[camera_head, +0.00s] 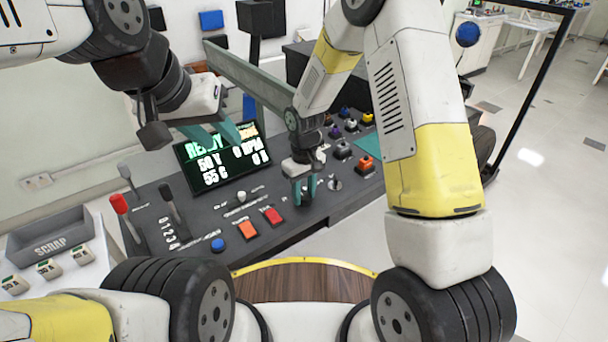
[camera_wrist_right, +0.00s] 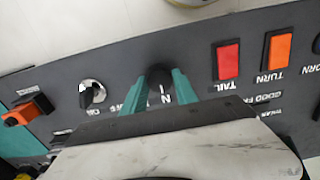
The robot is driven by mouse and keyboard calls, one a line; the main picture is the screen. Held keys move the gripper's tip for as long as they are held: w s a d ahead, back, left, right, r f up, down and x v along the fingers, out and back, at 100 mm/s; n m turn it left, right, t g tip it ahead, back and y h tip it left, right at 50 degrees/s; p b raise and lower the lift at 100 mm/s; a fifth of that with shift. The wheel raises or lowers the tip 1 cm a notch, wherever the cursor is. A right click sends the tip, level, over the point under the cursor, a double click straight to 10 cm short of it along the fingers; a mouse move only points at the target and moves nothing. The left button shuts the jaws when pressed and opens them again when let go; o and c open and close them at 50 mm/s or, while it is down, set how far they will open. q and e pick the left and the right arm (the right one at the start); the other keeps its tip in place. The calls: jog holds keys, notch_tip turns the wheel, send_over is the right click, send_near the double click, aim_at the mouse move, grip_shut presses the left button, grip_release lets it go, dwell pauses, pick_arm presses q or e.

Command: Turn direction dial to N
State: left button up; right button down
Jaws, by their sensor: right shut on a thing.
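The direction dial (camera_wrist_right: 158,74) is a dark round knob on the dark grey console. It sits between the teal fingertips of my right gripper (camera_wrist_right: 158,82) in the right wrist view. The fingers are shut on it. An N and other partly covered letters show on the panel between the fingers; the dial's pointer and exact setting cannot be made out. In the head view my right gripper (camera_head: 305,190) reaches down to the console and covers the dial. My left gripper (camera_head: 215,132) is in the air in front of the display, fingers apart and empty.
The display (camera_head: 222,158) reads READY. Red (camera_head: 272,215) and orange (camera_head: 248,230) buttons lie left of my right gripper. A black knob with a pale ring (camera_wrist_right: 92,93) is on its other side. Levers (camera_head: 125,217) stand at the left, beside a SCRAP tray (camera_head: 50,238).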

jog(key=c, duration=1)
grip_release()
jog(key=shift+o, duration=0.2)
jog(key=shift+r, duration=0.1)
notch_tip(320, 180, up, 8)
jog(key=shift+f, duration=0.2)
notch_tip(320, 180, up, 10)
jog(key=m+t, duration=0.1)
jog(key=m, duration=0.1)
send_over(304, 196)
jog(key=s+d, duration=0.2)
jog(key=d, duration=0.3)
jog(key=s+d+r+m+t+y, duration=0.1)
jog(key=s+d+r+m+t, duration=0.1)
jog(key=s+d+r, duration=0.2)
jog(key=s+d+r+m+t+y, duration=0.1)
jog(key=s+d+r+m+t, duration=0.1)
jog(key=s+d+r, duration=0.3)
jog(key=s+r+t, duration=0.1)
jog(key=s+r, duration=0.3)
jog(key=s, duration=0.4)
jog(key=shift+r, duration=0.25)
jog(key=shift+s+d+m, duration=0.15)
jog(key=shift+s+m, duration=0.15)
jog(key=shift+s, duration=0.05)
jog(key=shift+c, duration=0.4)
